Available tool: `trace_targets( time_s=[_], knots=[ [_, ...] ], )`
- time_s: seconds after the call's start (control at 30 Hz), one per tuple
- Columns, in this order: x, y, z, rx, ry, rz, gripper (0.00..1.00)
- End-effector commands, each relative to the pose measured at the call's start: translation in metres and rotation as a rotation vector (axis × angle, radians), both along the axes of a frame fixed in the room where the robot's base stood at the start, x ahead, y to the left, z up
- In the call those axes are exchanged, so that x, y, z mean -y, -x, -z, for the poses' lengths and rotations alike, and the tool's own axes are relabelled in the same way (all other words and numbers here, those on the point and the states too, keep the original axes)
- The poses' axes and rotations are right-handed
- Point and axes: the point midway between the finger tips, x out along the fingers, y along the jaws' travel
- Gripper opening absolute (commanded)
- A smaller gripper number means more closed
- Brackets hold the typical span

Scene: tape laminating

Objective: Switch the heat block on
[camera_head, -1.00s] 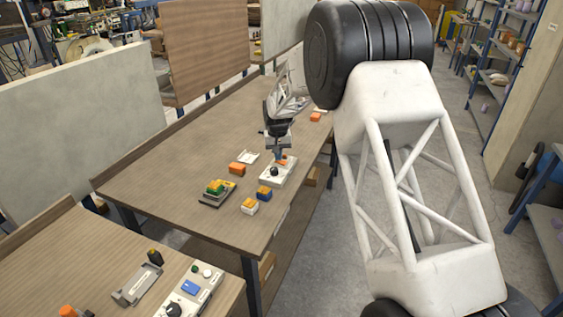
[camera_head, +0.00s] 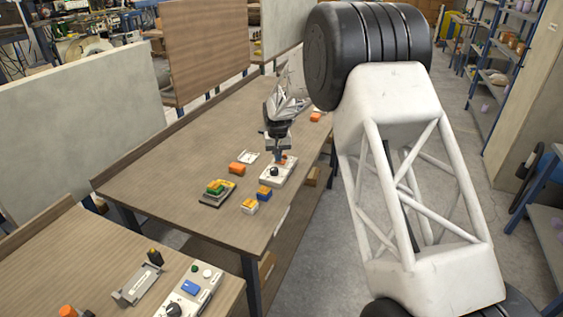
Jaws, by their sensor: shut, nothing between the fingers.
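A white box (camera_head: 268,179) with a black dial and a small orange part sits on the wooden table near its right edge; it appears to be the heat block, though no label is readable. My gripper (camera_head: 279,158) is shut and empty, pointing down at the far end of this box, beside the orange part. The gripper partly covers the orange part, and I cannot tell whether the fingertips touch it. The switch position is too small to read.
A control box (camera_head: 205,284) stands on the nearer table (camera_head: 70,255).

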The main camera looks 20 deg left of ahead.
Motion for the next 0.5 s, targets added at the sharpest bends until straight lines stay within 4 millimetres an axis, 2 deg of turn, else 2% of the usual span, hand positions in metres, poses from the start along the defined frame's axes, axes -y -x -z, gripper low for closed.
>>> trace_targets(
  time_s=[0.5],
  knots=[
    [0.0,0.0,-0.028,0.001,0.0,0.0,0.0]
  ],
)
